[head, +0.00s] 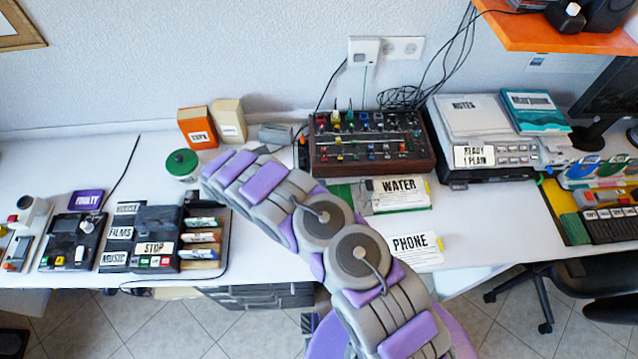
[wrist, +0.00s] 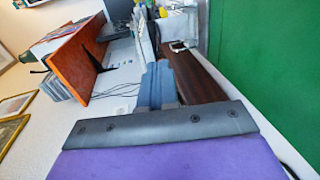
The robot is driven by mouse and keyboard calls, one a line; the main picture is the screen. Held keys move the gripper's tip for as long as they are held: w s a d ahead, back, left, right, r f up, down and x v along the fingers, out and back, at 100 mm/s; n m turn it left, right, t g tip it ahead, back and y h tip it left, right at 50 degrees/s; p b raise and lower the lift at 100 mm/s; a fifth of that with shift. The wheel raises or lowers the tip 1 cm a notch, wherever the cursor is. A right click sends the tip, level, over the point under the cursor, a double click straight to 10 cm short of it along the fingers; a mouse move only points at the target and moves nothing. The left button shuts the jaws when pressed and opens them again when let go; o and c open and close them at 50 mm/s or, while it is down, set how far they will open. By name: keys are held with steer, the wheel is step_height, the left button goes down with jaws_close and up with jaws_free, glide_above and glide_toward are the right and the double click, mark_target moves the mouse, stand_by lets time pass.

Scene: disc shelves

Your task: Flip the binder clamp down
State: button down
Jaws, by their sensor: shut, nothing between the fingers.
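My gripper fingers are the blue-grey pieces in the middle of the wrist view (wrist: 157,68). They are shut and empty, and point past the brown side of the console. A broad green surface (wrist: 260,70) fills the right of that view, close beside the fingers. In the head view a green binder or sheet (head: 341,196) shows beside my arm, partly under a white pad labelled WATER (head: 400,194). My arm hides its left part. I cannot clearly pick out the binder clamp in either view. My gripper appears as a small grey shape (head: 275,133) left of the console.
The brown console with knobs (head: 370,141) stands close to the right of my gripper. An orange box (head: 198,127) and a green-lidded jar (head: 183,163) stand to the left. A white PHONE pad (head: 414,248) lies near the front edge.

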steer(key=d, duration=0.4)
steer(key=d+f+b, duration=0.1)
steer(key=d, duration=0.3)
steer(key=d+f+b, duration=0.1)
steer(key=d, duration=0.2)
steer(key=shift+w+d, duration=0.25)
steer(key=shift+d, duration=0.15)
steer(key=shift+d+r, duration=0.1)
